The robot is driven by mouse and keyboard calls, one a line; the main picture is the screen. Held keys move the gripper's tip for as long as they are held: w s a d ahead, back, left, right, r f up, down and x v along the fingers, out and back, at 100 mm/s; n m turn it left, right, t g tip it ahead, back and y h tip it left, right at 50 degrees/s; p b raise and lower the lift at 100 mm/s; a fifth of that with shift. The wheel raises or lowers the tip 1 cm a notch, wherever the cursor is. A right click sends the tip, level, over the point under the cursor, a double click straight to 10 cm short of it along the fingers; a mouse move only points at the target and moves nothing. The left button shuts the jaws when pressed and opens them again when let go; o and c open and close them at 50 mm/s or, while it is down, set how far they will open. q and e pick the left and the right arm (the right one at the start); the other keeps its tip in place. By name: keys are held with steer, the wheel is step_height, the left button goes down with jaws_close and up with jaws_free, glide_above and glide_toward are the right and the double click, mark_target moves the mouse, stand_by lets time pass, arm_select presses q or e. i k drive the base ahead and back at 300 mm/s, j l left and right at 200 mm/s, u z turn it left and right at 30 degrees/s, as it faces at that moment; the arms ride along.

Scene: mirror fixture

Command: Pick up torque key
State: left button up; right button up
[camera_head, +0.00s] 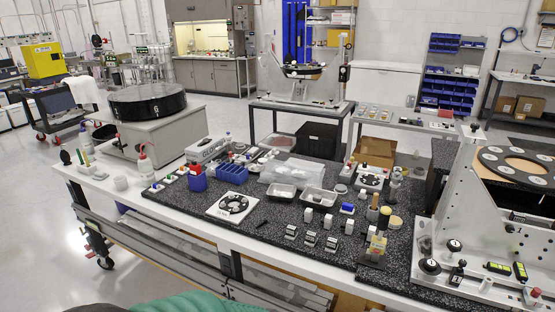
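I cannot tell for certain which item is the torque key. An upright tool with a tan handle (384,217) stands at the front right of the dark speckled mat, above a yellow-marked piece (378,243) on a dark block. Two small black-and-yellow items (497,268) (520,271) lie on the base of the grey mirror fixture (455,215) at the right. Neither of my grippers shows in the head view.
The white-edged bench (225,233) runs across the middle. Its dark mat (270,213) holds metal trays (281,192), a white plate with a black ring (232,205), a blue bin (232,173) and several small blocks. Bare mat lies left of those blocks. A squeeze bottle (146,168) stands left.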

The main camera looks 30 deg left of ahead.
mark_target(195, 170)
steer(key=j+z, duration=0.15)
steer(key=j, duration=0.3)
steer(key=j+z, duration=0.2)
steer(key=j, duration=0.25)
steer(key=j+z, duration=0.15)
steer(key=j, duration=0.3)
steer(key=k+j+z, duration=0.2)
steer(key=j, duration=0.2)
steer(key=j+z, duration=0.15)
steer(key=j, duration=0.3)
steer(key=k+j+z, duration=0.2)
steer(key=j, duration=0.2)
steer(key=j+z, duration=0.15)
steer(key=j, duration=0.3)
steer(key=k+j+z, duration=0.2)
steer(key=j, duration=0.15)
